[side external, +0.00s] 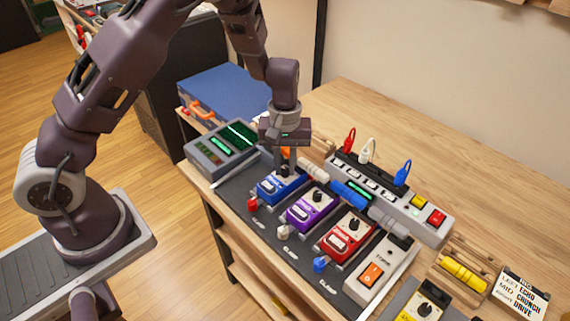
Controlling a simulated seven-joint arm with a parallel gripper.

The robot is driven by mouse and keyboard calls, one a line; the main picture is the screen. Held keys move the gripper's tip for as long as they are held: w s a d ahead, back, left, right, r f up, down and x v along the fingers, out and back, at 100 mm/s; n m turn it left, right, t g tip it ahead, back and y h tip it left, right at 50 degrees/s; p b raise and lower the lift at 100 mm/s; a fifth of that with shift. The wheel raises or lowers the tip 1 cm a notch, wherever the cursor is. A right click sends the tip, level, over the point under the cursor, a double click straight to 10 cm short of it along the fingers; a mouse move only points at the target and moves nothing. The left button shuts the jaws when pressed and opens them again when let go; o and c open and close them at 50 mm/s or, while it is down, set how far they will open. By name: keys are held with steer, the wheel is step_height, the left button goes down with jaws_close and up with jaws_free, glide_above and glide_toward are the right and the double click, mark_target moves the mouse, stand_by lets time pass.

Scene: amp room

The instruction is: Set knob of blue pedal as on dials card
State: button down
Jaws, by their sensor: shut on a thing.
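The blue pedal (278,189) sits on the dark board at the back left end of the pedal row. My gripper (288,164) points straight down over the pedal's upper part and is shut on its knob. The dark knob is mostly hidden by the fingers, and its pointer angle cannot be read. A white card (521,293) at the lower right reads LEFT ECHO, MID CRUNCH and a third line ending in DRIVE. I see no card that clearly shows dial settings.
A purple pedal (311,209) and a red pedal (346,238) follow in the row, then a box with an orange switch (372,274). A grey unit with green screens (218,150) stands left. A strip with coloured plugs (392,200) runs behind. Bare wood lies at the back right.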

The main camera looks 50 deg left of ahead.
steer(key=c, duration=1.3)
jaws_free()
